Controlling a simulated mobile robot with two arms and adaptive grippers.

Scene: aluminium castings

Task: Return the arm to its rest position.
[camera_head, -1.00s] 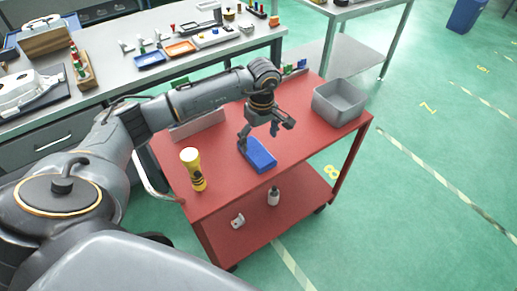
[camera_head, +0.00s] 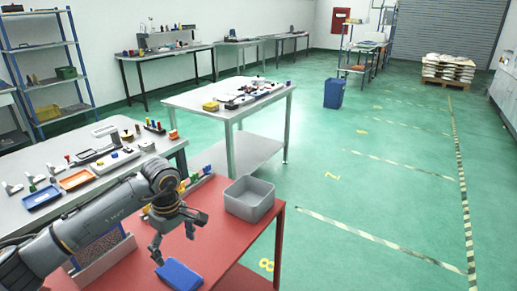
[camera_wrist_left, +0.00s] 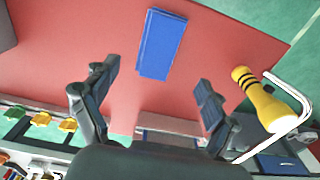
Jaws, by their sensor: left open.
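My left arm reaches in from the left in the head view. Its gripper (camera_head: 174,238) hangs over the red cart top (camera_head: 222,235), above and behind a blue block-like object (camera_head: 180,275). In the left wrist view the gripper (camera_wrist_left: 150,95) shows two fingers spread wide with nothing between them. The blue object (camera_wrist_left: 162,44) lies flat on the red top beyond the fingertips, apart from them. My right gripper is in neither view.
A grey bin (camera_head: 249,199) stands at the cart's far right corner. A yellow and black flashlight-like item (camera_wrist_left: 264,98) is at right in the wrist view. Workbenches with parts, such as the grey table (camera_head: 229,102), stand behind.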

